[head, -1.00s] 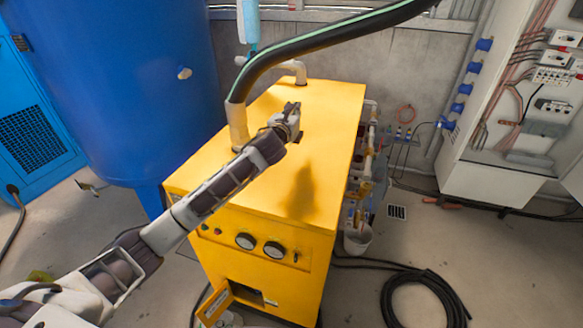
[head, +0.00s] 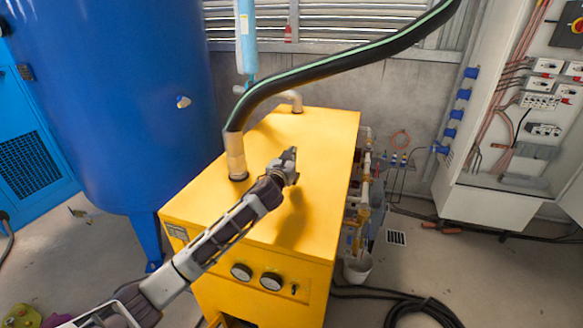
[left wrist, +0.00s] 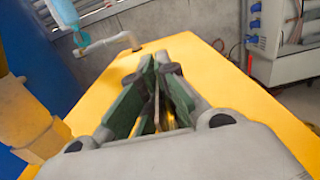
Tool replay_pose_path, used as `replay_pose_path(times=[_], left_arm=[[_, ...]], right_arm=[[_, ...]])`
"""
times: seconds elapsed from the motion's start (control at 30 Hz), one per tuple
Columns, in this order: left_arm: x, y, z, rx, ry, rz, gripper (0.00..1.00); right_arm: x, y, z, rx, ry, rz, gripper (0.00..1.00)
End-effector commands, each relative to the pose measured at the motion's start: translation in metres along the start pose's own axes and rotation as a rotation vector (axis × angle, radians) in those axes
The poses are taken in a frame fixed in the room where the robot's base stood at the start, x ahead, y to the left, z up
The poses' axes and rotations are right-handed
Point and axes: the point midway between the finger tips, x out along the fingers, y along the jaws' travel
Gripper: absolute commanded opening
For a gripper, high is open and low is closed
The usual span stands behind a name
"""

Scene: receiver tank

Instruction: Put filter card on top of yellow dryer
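The yellow dryer (head: 320,140) stands in the middle of the head view, its flat top bare around my gripper; the top also shows in the left wrist view (left wrist: 85,108). My left gripper (head: 291,160) is above the middle of this top, with its shadow on the yellow surface. In the left wrist view its green-padded fingers (left wrist: 157,75) are close together, with a thin tan strip edge-on between them. I take this strip to be the filter card (left wrist: 157,105); its face is hidden. No card lies on the visible top. My right gripper is not in view.
A black hose (head: 340,55) curves over the dryer into a brass fitting (head: 236,157) left of my gripper. A blue tank (head: 110,100) stands left. Pipes and a bucket (head: 357,268) are along the dryer's right side; an electrical cabinet (head: 495,200) stands farther right.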

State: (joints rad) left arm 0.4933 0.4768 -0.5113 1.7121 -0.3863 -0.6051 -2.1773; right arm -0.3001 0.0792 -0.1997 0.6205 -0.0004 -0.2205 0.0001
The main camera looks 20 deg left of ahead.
Motion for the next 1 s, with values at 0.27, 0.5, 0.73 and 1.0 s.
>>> replay_pose_path(times=[0.27,0.5,0.73,1.0], left_arm=[[0.0,0.0,-0.004,0.0,-0.002,0.001,0.0],[0.0,0.0,-0.008,-0.001,-0.001,0.0,0.0],[0.0,0.0,-0.031,-0.003,0.001,0.0,0.0],[0.0,0.0,-0.041,0.0,-0.002,-0.001,0.0]], right_arm=[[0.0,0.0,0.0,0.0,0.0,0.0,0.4],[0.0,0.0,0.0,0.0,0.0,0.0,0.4],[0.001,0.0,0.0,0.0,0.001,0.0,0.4],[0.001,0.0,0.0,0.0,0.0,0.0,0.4]])
